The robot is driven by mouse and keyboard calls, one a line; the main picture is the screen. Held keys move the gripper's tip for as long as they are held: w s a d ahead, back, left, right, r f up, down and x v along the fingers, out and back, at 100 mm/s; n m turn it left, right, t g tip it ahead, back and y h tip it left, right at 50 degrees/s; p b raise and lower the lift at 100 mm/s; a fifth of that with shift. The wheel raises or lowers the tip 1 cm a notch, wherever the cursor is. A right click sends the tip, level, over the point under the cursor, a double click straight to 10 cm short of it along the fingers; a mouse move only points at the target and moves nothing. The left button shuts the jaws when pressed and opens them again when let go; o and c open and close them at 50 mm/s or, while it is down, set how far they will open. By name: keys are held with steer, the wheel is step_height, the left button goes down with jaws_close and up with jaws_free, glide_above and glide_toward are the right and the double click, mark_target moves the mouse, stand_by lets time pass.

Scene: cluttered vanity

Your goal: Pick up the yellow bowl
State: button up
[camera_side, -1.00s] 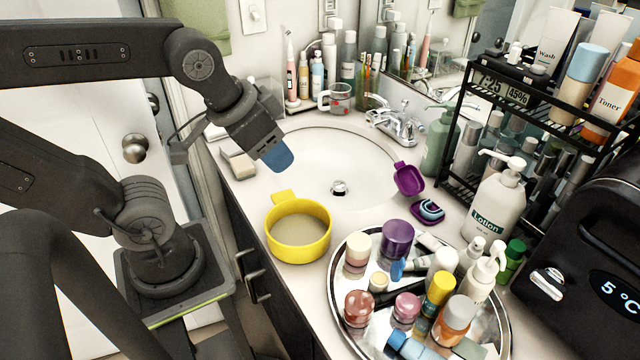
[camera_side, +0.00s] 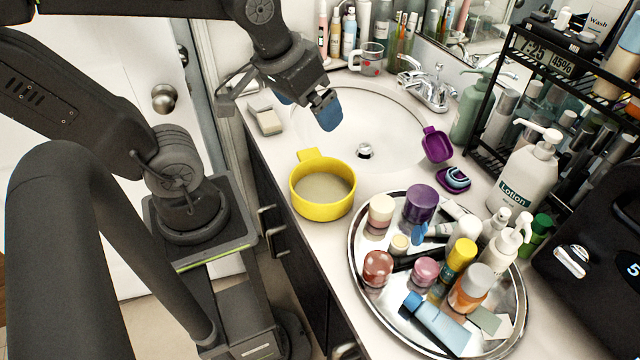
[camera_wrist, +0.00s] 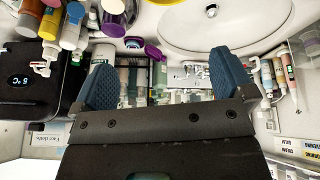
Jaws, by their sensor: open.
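The yellow bowl (camera_side: 322,207) sits upright on the counter at the front edge of the sink, its short handle pointing back. It looks empty, with a tan inside. My gripper (camera_side: 306,106) hangs above the left part of the sink, behind and above the bowl, and touches nothing. In the wrist view my gripper (camera_wrist: 160,82) shows its two blue fingers spread wide with nothing between them. Only a yellow sliver of the bowl (camera_wrist: 157,4) shows at the top edge of the wrist view.
A round mirrored tray (camera_side: 367,309) crowded with bottles and jars stands just right of the bowl. A purple container (camera_side: 437,145) lies open by the sink. A soap dish (camera_side: 265,119) is at the sink's left. A lotion bottle (camera_side: 523,172) and black rack stand farther right.

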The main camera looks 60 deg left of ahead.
steer(key=w+a+f+n+g, duration=0.2)
steer(key=w+a+f+n, duration=0.15)
steer(key=n, duration=0.25)
steer(key=n+g, duration=0.3)
steer(key=n, duration=0.5)
glide_toward(312, 158)
steer(key=f, duration=0.4)
steer(key=a+f, duration=0.1)
steer(key=f, duration=0.2)
steer(key=shift+s, duration=0.2)
steer(key=shift+d+f, duration=0.15)
steer(key=shift+f, duration=1.25)
steer(key=shift+d+f, duration=0.2)
steer(key=shift+f, duration=1.2)
steer(key=shift+c, duration=0.2)
steer(key=c, duration=1.4)
